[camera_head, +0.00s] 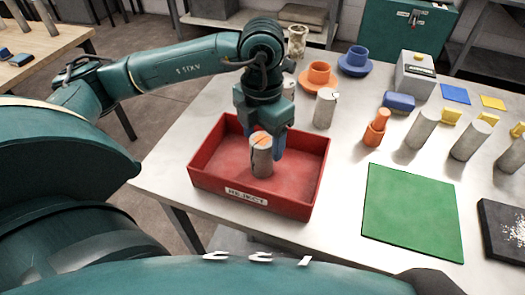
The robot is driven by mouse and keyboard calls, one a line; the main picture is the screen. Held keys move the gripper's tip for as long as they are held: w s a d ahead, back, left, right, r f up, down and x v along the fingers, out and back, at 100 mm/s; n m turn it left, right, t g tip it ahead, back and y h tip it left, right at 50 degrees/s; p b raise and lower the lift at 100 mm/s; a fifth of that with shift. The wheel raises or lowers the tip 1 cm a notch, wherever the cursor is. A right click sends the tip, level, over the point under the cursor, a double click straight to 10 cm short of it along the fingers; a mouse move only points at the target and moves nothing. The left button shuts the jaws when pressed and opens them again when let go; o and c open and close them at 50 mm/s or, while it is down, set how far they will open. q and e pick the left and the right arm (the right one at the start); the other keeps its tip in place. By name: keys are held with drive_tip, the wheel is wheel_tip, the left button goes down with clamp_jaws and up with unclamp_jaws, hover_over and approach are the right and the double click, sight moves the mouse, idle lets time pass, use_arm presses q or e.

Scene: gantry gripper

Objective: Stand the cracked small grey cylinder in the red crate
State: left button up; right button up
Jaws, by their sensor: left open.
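A small grey cylinder (262,160) with dark crack lines and an orange mark near its top is upright inside the red crate (247,197). Its base appears to be on the crate floor. The crate carries a "REJECT" label on its front wall. My left gripper (270,143) points down over the crate, right at the cylinder's upper part. It is open; one blue finger shows beside and behind the cylinder, and the other is mostly hidden. My right gripper is not in view.
Another marked grey cylinder (325,108) stands behind the crate, near an orange cup (319,77) and a blue cup (356,60). To the right are a green mat (412,212), several plain grey cylinders (422,128) and a black tray (498,240). Table between crate and mat is clear.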

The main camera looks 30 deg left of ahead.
use_arm(q)
wheel_tip(320, 180, up, 7)
drive_tip(key=shift+f, duration=0.2)
drive_tip(key=shift+s, duration=0.1)
idle(0.5)
